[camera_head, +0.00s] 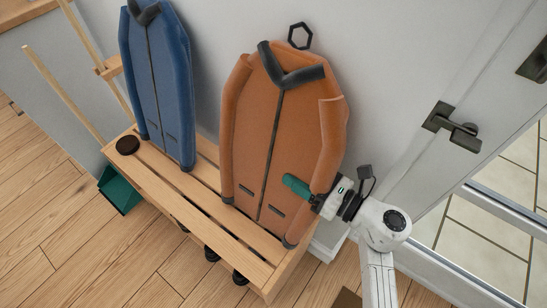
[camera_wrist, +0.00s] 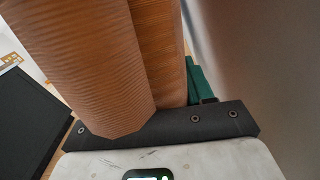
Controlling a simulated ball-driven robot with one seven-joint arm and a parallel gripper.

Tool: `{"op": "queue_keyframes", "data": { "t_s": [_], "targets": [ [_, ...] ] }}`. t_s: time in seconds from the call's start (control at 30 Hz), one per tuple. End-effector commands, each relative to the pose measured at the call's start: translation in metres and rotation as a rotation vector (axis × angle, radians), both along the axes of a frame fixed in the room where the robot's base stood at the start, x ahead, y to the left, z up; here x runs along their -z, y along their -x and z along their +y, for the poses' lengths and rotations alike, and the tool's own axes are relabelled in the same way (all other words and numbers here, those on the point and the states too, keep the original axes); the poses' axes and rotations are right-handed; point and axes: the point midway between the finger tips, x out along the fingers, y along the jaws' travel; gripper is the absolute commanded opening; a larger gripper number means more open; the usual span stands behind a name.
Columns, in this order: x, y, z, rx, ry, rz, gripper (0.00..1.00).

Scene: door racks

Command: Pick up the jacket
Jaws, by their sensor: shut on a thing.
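The orange jacket (camera_head: 268,140) has a dark collar and a dark front line, and stands upright against the wall with its lower end at the slatted bench. A black hexagonal ring (camera_head: 300,36) shows just above its collar. My gripper (camera_head: 298,187), with green fingers, is at the jacket's lower right side, shut on its right sleeve. In the wrist view the orange jacket (camera_wrist: 85,60) fills the space in front of the dark gripper base, and a green finger (camera_wrist: 195,85) shows behind it. The other finger is hidden there.
A blue jacket (camera_head: 158,85) hangs to the left. The wooden bench (camera_head: 220,235) runs below both jackets, with a dark round object (camera_head: 128,145) on its left end. A door with a dark handle (camera_head: 455,127) is at the right. Open wooden floor (camera_head: 60,225) lies at the left.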

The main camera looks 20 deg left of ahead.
Motion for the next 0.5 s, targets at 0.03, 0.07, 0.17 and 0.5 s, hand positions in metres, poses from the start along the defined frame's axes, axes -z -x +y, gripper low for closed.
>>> {"op": "queue_keyframes", "data": {
  "t_s": [0.03,0.07,0.17,0.5],
  "targets": [
    [0.0001,0.0,-0.0002,0.001,0.0,0.0,0.34],
    [0.0001,-0.0001,-0.0002,0.001,0.0,0.0,0.31],
    [0.0001,-0.0001,-0.0002,0.001,0.0,0.0,0.21],
    [-0.0011,-0.0005,-0.0005,0.001,-0.001,-0.002,0.03]
  ]
}}
